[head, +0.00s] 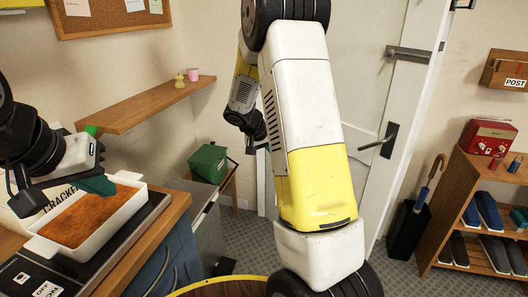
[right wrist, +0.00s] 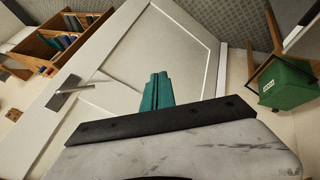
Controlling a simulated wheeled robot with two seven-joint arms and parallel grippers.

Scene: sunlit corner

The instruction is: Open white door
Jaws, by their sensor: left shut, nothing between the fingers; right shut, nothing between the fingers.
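The white door (head: 362,65) stands behind my right arm in the head view, which hides part of it. Its dark lever handle (head: 380,142) is to the right of that arm, and a metal bar fitting (head: 408,54) sits higher up. I cannot tell whether the door is ajar. In the right wrist view the door panel (right wrist: 185,45) fills the middle and the lever handle (right wrist: 66,92) is at left. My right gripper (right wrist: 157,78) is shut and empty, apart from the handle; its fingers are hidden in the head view. My left gripper (head: 98,185) is shut and empty over a baking dish.
The white baking dish (head: 135,184) with orange food sits on the counter at left. A wall shelf (head: 140,104) and a green bin (head: 208,163) are left of the door. An umbrella stand (head: 406,230) and a wooden shoe rack (head: 448,212) stand at right.

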